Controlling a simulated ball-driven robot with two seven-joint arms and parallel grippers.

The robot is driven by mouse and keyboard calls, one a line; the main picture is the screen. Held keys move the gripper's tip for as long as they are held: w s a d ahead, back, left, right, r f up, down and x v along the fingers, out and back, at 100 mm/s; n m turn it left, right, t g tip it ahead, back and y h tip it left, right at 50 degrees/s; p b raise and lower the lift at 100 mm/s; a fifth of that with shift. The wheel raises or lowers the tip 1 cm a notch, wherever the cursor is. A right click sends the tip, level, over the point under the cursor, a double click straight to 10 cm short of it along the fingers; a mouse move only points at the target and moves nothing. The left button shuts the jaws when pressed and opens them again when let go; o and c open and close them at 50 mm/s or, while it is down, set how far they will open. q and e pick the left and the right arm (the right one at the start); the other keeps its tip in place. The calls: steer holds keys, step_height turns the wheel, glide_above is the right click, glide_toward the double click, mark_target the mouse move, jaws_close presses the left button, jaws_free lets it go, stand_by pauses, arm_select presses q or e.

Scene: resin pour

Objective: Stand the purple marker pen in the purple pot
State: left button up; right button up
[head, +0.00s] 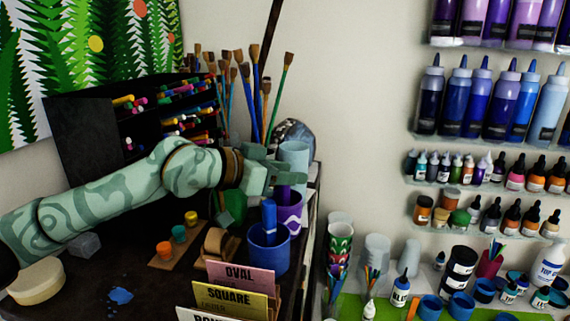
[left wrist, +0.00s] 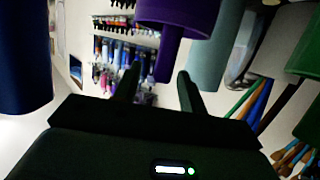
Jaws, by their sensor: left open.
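The purple pot (head: 291,218), with a pale zigzag band, stands at the right edge of the dark desk in the head view. The purple marker pen (head: 284,192) stands in it, its upper part showing above the rim. In the left wrist view, which looks inverted, the pot (left wrist: 172,14) is at the top and the pen (left wrist: 167,62) sticks out of it. My left gripper (head: 288,172) is above the pot, jaws open. In the wrist view its fingers (left wrist: 157,88) are on either side of the pen's end, with gaps visible. My right gripper is out of view.
A blue pot (head: 268,256) with a blue marker (head: 268,216) stands in front of the purple pot. A pale teal cylinder (head: 294,156) is close behind the gripper. Label cards (head: 238,278) stand in front. Brushes (head: 257,95) and a dark marker rack (head: 85,125) are behind.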

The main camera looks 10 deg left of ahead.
arm_select(q)
step_height(320, 180, up, 3)
steer(key=shift+f, duration=0.15)
steer(key=s+d+r+b, duration=0.2)
steer(key=s+r+b, duration=0.1)
steer(key=s+r, duration=0.7)
steer(key=s, duration=0.3)
steer(key=shift+s+d, duration=0.4)
